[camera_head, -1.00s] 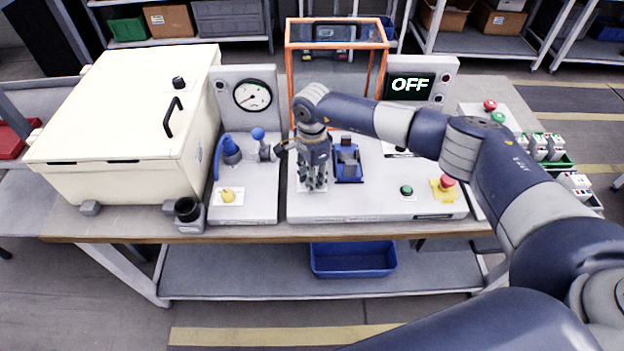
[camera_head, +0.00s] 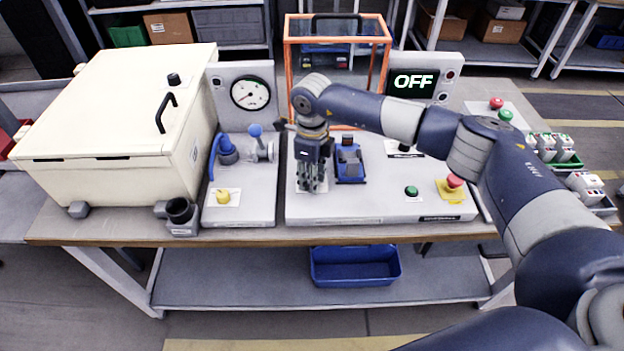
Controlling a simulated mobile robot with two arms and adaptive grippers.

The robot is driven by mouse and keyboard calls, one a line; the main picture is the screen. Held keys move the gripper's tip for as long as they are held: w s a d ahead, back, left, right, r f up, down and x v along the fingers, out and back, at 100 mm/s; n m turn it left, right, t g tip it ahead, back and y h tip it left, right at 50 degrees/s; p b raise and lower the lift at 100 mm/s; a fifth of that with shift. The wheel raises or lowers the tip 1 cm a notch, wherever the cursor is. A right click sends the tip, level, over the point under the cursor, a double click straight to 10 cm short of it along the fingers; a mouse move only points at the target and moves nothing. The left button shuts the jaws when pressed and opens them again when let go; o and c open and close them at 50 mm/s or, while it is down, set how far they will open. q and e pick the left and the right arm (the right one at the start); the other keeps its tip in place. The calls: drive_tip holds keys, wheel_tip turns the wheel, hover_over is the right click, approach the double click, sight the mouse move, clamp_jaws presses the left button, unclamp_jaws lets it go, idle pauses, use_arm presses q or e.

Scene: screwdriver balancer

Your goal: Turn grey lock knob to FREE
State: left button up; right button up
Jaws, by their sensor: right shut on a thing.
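My right gripper (camera_head: 312,184) points straight down over a small white plate (camera_head: 300,190) on the left part of the grey machine base (camera_head: 370,207). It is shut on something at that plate. The fingers cover what they hold, so the grey lock knob and any FREE marking cannot be made out. A blue fixture (camera_head: 349,165) stands just right of the gripper, apart from it. The display (camera_head: 413,84) behind reads OFF. My left gripper is not in view.
A green button (camera_head: 411,191) and a red emergency stop (camera_head: 454,181) sit to the right. A yellow knob (camera_head: 222,197), a blue valve handle (camera_head: 228,149) and a gauge (camera_head: 250,94) are left. The orange-framed guard (camera_head: 288,62) stands behind, close to my arm.

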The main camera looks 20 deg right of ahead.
drive_tip(key=shift+r+m+b, duration=0.1)
drive_tip(key=shift+m+b, duration=0.4)
drive_tip(key=shift+m, duration=1.5)
drive_tip(key=shift+w, duration=0.1)
drive_tip(key=o, duration=1.1)
wheel_tip(320, 180, up, 12)
drive_tip(key=shift+a, duration=0.1)
